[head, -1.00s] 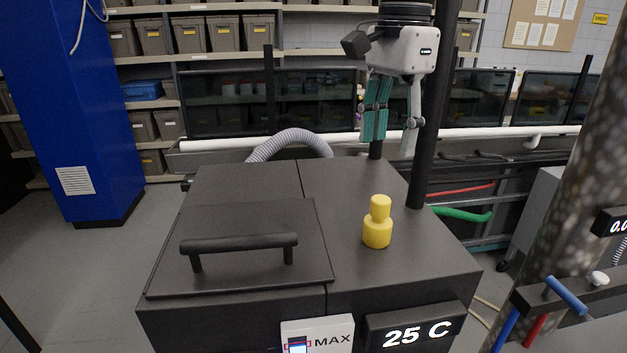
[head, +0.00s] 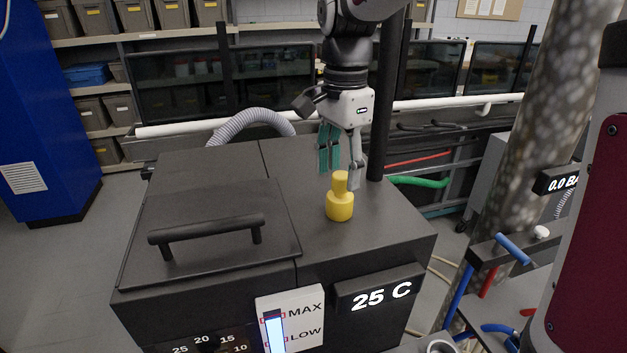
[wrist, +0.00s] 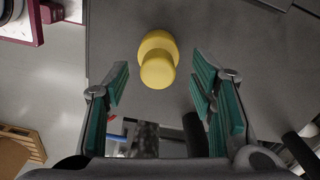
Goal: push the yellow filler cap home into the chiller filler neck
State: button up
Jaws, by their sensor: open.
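The yellow filler cap (head: 340,200) stands upright on the dark top of the chiller (head: 385,235), on its right-hand part. It has a wide base and a narrower knob on top. The filler neck is not visible; I cannot tell how far the cap sits in it. My gripper (head: 341,172) points down just behind and above the cap in the head view, with teal pads on its fingers. In the wrist view the cap (wrist: 158,60) shows ahead of the open fingers (wrist: 160,95), roughly midway between them sideways. Nothing is between the pads.
A hinged lid with a black handle (head: 207,229) covers the chiller's left part. A dark upright post (head: 385,100) stands close behind the gripper's right. A grey corrugated hose (head: 250,122) and a green hose (head: 420,181) lie behind and right.

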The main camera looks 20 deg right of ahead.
aim_at(340, 195)
jog(key=shift+s+d+f, duration=0.1)
jog(key=shift+f, duration=1.3)
jog(key=shift+c, duration=0.6)
grip_shut()
jog(key=shift+r, duration=0.1)
